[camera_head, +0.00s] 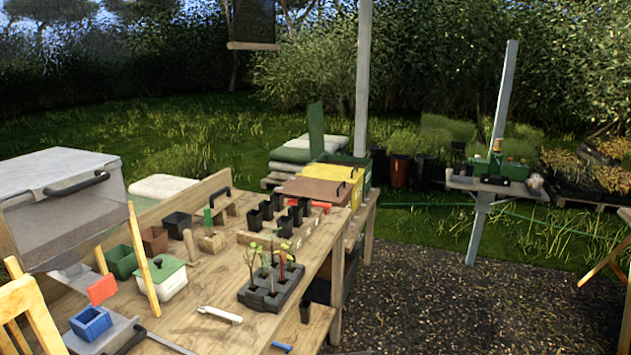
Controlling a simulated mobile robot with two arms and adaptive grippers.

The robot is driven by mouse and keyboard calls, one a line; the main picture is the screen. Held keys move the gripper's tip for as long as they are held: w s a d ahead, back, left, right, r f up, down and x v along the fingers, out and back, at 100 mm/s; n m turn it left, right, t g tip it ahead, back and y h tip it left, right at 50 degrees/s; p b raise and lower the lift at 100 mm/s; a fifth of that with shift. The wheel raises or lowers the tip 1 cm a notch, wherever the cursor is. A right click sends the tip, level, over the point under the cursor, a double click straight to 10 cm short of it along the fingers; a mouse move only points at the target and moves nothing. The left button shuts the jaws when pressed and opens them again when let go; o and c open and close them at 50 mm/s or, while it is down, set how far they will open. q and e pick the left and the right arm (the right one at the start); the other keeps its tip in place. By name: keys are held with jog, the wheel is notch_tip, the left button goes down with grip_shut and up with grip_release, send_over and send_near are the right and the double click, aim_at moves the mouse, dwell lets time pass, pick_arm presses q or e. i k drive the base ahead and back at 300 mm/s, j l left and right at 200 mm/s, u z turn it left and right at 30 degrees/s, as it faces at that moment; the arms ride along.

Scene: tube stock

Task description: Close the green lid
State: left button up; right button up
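A green lid (316,128) stands upright, raised, at the far end of the row of bins beyond the workbench. A green bin (350,161) shows just below and to its right, with its opening hard to make out. A yellow lid (341,176) and a brown lid (313,190) lie flat on the nearer bins of that row. Neither of my grippers is in view.
The wooden workbench (215,285) holds black pots, a seedling tray (270,288), a small green-lidded box (165,276) and a grey-topped box (60,200). A grey post (362,80) rises close beside the bins. Gravel ground (430,300) lies open to the right.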

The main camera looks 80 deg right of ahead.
aim_at(314, 112)
jog(key=l+z, duration=0.2)
jog(key=z, duration=0.2)
jog(key=l+z, duration=0.25)
jog(key=z, duration=0.2)
jog(key=l+z, duration=0.25)
jog(key=z, duration=0.15)
jog(key=i+l+z, duration=0.1)
jog(key=z, duration=0.35)
jog(key=i+l+z, duration=0.4)
jog(key=i+l, duration=0.35)
jog(key=l, duration=0.35)
jog(key=i+l+z, duration=0.35)
jog(key=i+l, duration=0.85)
jog(key=i, duration=0.1)
